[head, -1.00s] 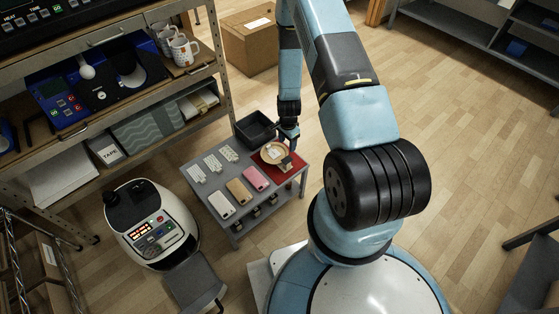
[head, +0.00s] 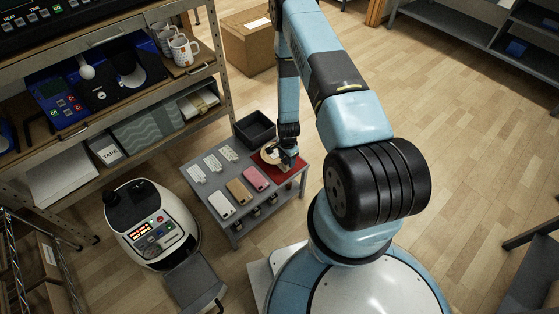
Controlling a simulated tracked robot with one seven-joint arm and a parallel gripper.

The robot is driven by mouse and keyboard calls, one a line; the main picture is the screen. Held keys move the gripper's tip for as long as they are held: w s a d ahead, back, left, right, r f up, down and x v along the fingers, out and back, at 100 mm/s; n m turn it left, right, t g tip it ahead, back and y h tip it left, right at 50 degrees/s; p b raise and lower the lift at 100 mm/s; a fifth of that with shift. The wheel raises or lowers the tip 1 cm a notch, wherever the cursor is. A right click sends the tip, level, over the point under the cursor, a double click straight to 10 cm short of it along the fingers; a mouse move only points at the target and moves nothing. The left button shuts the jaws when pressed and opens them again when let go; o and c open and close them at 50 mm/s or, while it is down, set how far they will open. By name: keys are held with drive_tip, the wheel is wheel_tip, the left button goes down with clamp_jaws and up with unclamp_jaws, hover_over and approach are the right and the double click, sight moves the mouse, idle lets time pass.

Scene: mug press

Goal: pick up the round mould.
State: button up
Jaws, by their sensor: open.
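The round mould (head: 268,155) is a pale tan, disc-like piece on a red mat (head: 290,174) at the right end of a small grey table (head: 226,164). My gripper (head: 285,163) is open and low over the right side of the mould, hiding much of it. From this view I cannot tell whether the fingers touch the mould or sit around its edge.
A black tray (head: 255,128) stands just behind the mould. White, tan and pink phone cases (head: 239,191) and several small white pieces (head: 212,162) lie to the left. A shelf with a blue press (head: 58,104) and mugs (head: 182,50) rises at the left. Open floor lies right.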

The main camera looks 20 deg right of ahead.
drive_tip(key=shift+f, duration=0.7)
clamp_jaws()
idle(0.3)
